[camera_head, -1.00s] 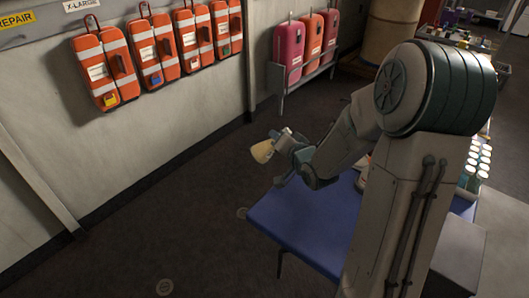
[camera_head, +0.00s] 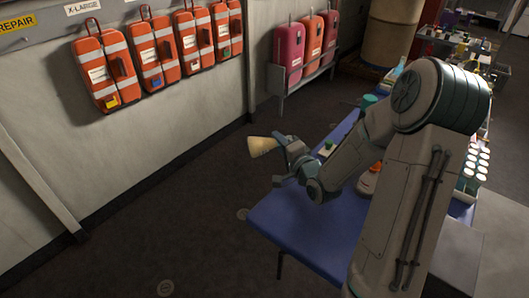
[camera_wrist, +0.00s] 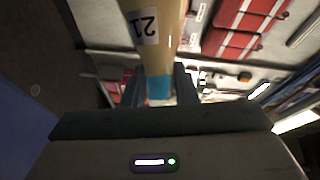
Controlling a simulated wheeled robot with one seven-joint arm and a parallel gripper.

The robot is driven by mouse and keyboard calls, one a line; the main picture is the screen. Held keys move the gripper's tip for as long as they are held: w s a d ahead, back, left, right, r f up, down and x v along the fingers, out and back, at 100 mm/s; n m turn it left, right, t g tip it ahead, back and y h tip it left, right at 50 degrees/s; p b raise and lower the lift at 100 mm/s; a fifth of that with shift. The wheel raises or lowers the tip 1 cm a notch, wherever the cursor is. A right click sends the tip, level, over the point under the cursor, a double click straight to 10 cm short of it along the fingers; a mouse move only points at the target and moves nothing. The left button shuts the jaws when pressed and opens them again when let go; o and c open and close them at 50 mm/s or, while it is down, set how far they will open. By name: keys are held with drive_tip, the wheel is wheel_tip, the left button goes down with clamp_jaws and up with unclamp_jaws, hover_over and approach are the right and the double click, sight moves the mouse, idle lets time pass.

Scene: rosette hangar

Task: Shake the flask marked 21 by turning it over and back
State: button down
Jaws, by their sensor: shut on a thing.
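The flask marked 21 (camera_wrist: 160,35) is in my gripper (camera_wrist: 160,88). In the wrist view its label "21" shows upside down on a cream-coloured body, with a blue-green band at the neck between the two fingers. In the head view the flask (camera_head: 262,146) is a pale cone held out past the table's far left corner, lying roughly on its side with its wide base to the left. My gripper (camera_head: 281,145) is shut on its neck, with the flask clear of the table.
The blue table (camera_head: 300,235) lies below the arm, its left part bare. Several bottles and vessels (camera_head: 475,170) stand on its right side, partly behind my arm. Orange cases (camera_head: 105,70) hang on the wall, and pink and orange cases (camera_head: 290,50) stand on a rack.

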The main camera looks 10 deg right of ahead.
drive_tip(key=m, duration=0.2)
drive_tip(key=m+t, duration=0.1)
drive_tip(key=m, duration=0.1)
drive_tip(key=shift+f+t, duration=0.1)
drive_tip(key=shift+t, duration=0.2)
drive_tip(key=m+t, duration=0.1)
drive_tip(key=m, duration=0.2)
drive_tip(key=shift+m, duration=0.3)
drive_tip(key=shift+r, duration=0.2)
drive_tip(key=shift+r+n+g, duration=0.15)
drive_tip(key=shift+n+g, duration=0.15)
drive_tip(key=shift+n, duration=0.9)
drive_tip(key=n+g, duration=0.1)
drive_tip(key=n, duration=0.2)
drive_tip(key=shift+a+n, duration=0.1)
drive_tip(key=shift+n, duration=0.2)
drive_tip(key=shift+n+g+p, duration=0.3)
drive_tip(key=shift+n+g, duration=0.2)
drive_tip(key=shift+n, duration=0.2)
drive_tip(key=n+g, duration=0.1)
drive_tip(key=n, duration=0.1)
drive_tip(key=shift+n+h, duration=0.3)
drive_tip(key=shift+n, duration=0.1)
drive_tip(key=n+g+h+b, duration=0.1)
drive_tip(key=n, duration=0.2)
drive_tip(key=shift+f, duration=0.2)
